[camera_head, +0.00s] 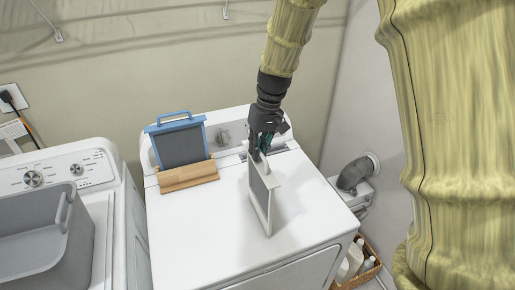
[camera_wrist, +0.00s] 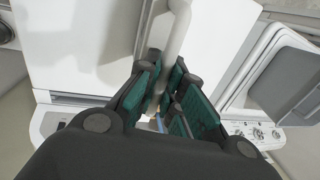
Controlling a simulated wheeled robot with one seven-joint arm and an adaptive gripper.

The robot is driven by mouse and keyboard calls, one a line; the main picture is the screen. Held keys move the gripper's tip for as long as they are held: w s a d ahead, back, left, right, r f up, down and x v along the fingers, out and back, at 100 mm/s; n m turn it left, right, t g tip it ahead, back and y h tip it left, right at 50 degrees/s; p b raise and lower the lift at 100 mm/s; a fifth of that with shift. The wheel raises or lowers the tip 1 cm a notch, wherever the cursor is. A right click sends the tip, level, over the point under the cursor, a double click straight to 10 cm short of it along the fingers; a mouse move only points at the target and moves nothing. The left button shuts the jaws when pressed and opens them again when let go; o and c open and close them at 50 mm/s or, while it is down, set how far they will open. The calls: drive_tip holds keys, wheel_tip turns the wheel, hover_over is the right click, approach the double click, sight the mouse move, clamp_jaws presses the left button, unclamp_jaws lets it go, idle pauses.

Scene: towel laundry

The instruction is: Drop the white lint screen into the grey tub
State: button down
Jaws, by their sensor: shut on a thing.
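The white lint screen (camera_head: 262,198) has a white frame and a dark grey mesh. It stands upright above the right machine's white top; I cannot tell whether its lower edge touches. My gripper (camera_head: 262,150) is shut on the handle at its upper end. In the wrist view my gripper (camera_wrist: 165,100) has its green pads on either side of the white handle (camera_wrist: 178,40). The grey tub (camera_head: 35,235) sits on the left machine, at the left of the head view. It also shows at the right of the wrist view (camera_wrist: 285,80).
A blue-framed screen (camera_head: 182,145) stands in a wooden holder (camera_head: 188,175) at the back of the right machine (camera_head: 205,235). A gap separates the two machines. A wicker basket with bottles (camera_head: 357,262) is on the floor at right, below a grey vent hose (camera_head: 355,175).

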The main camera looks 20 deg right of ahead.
drive_tip(key=c, duration=1.6)
unclamp_jaws()
drive_tip(key=shift+f, duration=0.1)
drive_tip(key=shift+o, duration=0.3)
